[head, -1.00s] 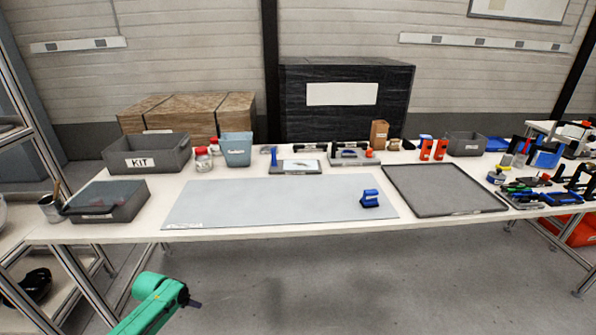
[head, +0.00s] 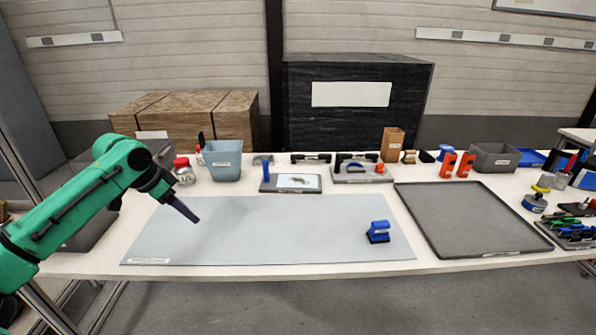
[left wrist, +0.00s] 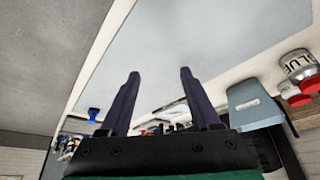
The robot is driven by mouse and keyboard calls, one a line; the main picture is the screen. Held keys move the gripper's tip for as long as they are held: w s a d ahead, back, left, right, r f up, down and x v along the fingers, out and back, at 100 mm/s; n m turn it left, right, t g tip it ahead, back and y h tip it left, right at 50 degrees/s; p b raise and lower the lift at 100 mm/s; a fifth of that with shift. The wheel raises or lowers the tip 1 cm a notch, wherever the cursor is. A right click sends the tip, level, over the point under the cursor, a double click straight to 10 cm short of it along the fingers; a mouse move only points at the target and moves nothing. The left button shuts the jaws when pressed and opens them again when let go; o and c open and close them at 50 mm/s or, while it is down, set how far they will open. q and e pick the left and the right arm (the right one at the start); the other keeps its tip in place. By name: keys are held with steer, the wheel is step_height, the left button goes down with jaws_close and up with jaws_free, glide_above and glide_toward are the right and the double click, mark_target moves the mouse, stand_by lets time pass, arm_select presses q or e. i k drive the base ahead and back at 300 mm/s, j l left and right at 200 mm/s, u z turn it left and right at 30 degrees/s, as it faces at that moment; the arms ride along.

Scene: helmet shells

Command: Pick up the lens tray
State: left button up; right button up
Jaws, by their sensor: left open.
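No label I can read says lens tray, so I cannot tell for sure which container it is. A dark grey open tray (head: 88,238) at the left end of the table is mostly hidden behind my left arm. A small flat grey tray (head: 311,185) with a pale sheet and a blue-handled item stands at the back middle. My left gripper (head: 190,212) is above the left part of the pale mat, pointing down and right. In the left wrist view its two dark fingers (left wrist: 160,76) are apart with nothing between them. My right gripper is not in view.
The pale grey mat (head: 270,225) is clear except for a blue block-like tool (head: 378,232). A blue-grey bin (head: 223,160) and red-lidded jars (head: 184,171) stand behind my gripper. A large dark tray (head: 465,220) lies empty to the right.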

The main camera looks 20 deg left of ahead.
mark_target(281, 183)
steer(key=i, duration=1.25)
